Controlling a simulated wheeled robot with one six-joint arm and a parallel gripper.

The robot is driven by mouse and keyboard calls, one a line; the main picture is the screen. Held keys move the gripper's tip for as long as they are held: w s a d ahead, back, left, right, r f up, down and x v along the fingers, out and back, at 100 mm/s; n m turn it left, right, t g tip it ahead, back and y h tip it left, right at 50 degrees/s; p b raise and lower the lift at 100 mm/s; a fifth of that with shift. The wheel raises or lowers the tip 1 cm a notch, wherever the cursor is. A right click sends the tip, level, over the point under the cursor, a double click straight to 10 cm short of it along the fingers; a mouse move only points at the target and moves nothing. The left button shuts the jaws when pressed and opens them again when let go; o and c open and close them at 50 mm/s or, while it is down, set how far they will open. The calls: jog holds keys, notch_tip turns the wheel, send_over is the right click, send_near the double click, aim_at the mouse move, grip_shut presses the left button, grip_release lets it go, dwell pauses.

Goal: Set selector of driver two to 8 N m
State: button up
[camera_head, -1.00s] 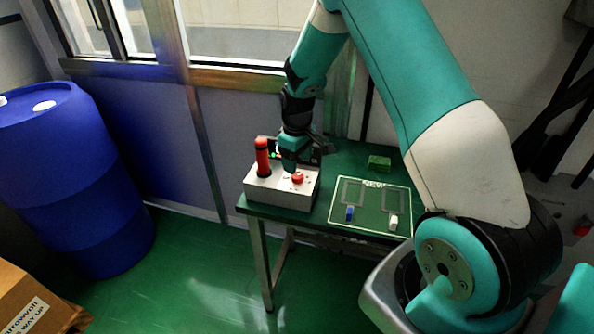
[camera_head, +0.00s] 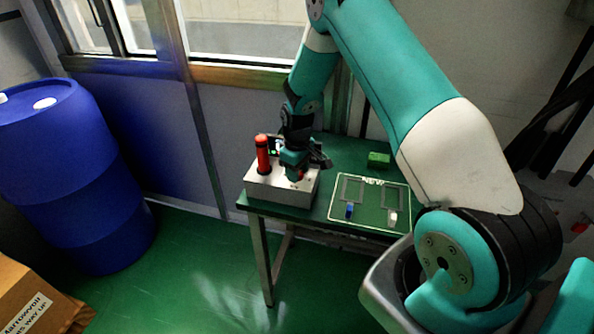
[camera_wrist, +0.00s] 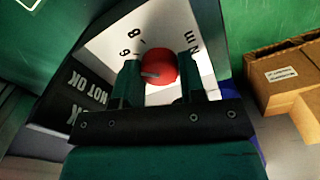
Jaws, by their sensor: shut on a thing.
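A grey box (camera_head: 275,192) stands on the left end of the green table, with a red-orange upright cylinder (camera_head: 262,155) on top. Its red selector knob (camera_wrist: 160,62) shows in the wrist view, on a white panel (camera_wrist: 112,48) printed with "6", "8" and "N m". A short grey mark on the knob points to picture left, roughly toward the "6". My gripper (camera_wrist: 165,80) is shut on the knob, one finger on each side. In the head view my gripper (camera_head: 295,174) covers most of the knob. I cannot read a driver number.
A green mat (camera_head: 369,217) with white outlines, a blue item (camera_head: 349,211) and a white item (camera_head: 392,218) lies to the right. A green block (camera_head: 378,160) stands behind it. A blue barrel (camera_head: 70,185) and a cardboard box (camera_head: 35,300) stand at the left.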

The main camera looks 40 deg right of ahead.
jog(key=shift+m, duration=0.3)
jog(key=m+b, duration=0.1)
jog(key=m, duration=0.2)
jog(key=shift+m+b, duration=0.4)
jog(key=shift+m, duration=1.6)
jog(key=shift+r, duration=0.1)
jog(key=o, duration=0.9)
jog(key=shift+r, duration=0.1)
notch_tip(320, 180, up, 17)
jog(key=shift+r+b, duration=0.1)
jog(key=shift+b, duration=1.1)
